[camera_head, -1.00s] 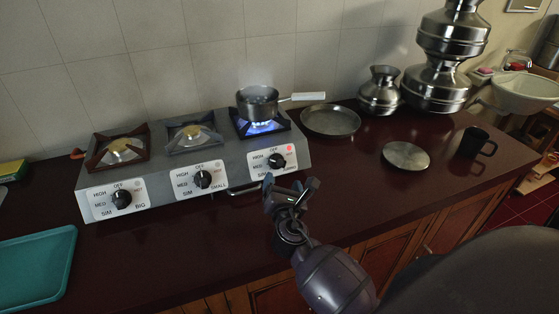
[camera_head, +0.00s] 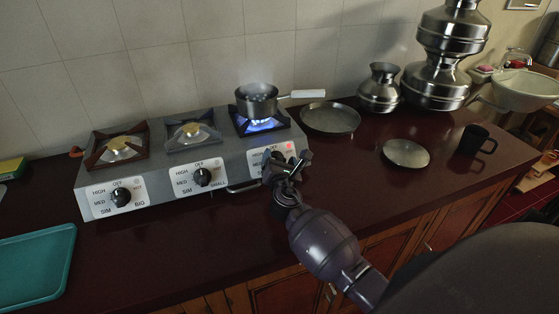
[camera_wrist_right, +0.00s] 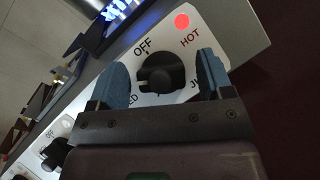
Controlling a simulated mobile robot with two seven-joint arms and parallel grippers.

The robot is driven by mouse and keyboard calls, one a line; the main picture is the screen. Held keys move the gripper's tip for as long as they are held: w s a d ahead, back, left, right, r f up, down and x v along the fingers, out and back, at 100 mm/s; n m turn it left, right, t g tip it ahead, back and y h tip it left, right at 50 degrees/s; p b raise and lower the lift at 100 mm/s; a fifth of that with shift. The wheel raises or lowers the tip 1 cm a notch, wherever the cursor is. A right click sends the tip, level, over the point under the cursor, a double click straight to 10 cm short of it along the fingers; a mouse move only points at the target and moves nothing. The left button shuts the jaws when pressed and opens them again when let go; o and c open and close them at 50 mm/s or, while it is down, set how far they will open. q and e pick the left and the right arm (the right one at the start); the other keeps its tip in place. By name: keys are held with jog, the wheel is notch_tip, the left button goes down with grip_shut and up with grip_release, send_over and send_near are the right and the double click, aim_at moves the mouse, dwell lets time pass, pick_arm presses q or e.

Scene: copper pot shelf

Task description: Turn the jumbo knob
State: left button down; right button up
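The jumbo knob (camera_wrist_right: 160,73) is the black rightmost knob on the stove front. In the right wrist view it sits between the two blue finger pads of my right gripper (camera_wrist_right: 163,80), which is open, with space on both sides of the knob. Its white pointer mark faces left, toward the MED side. A red HOT light (camera_wrist_right: 181,21) glows above it. In the head view my right gripper (camera_head: 286,161) hides most of this knob and its label. A blue flame (camera_head: 261,125) burns under the pan (camera_head: 257,99). My left gripper is not in view.
The grey stove (camera_head: 230,151) has two other knobs, small (camera_head: 202,177) and big (camera_head: 121,197). A bar handle juts from its front. A shallow pan (camera_head: 331,117), a round lid (camera_head: 406,153), a black mug (camera_head: 474,139) and a teal tray (camera_head: 37,266) sit on the counter.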

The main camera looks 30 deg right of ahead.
jog(key=c, duration=0.7)
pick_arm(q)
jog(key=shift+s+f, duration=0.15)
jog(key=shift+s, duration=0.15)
pick_arm(e)
jog(key=shift+c, duration=0.7)
jog(key=shift+m, duration=0.4)
jog(key=m+g+h+p, duration=0.1)
jog(key=m+g, duration=0.1)
jog(key=m, duration=0.2)
jog(key=shift+r+m+g+p, duration=0.1)
jog(key=shift+m+g+p, duration=0.2)
jog(key=shift+m+p, duration=0.1)
jog(key=m+g+p, duration=0.2)
jog(key=m+g, duration=0.1)
jog(key=m, duration=0.1)
jog(key=shift+m+h, duration=0.4)
jog(key=shift+m+g+p, duration=0.6)
jog(key=shift+m+p, duration=0.3)
jog(key=shift+m, duration=0.1)
jog(key=shift+m+g+y+p, duration=0.3)
jog(key=shift+m+p, duration=0.1)
jog(key=shift+m, duration=0.2)
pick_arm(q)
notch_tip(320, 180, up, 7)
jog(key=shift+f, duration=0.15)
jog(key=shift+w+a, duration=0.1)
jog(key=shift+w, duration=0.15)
pick_arm(e)
jog(key=shift+f, duration=0.2)
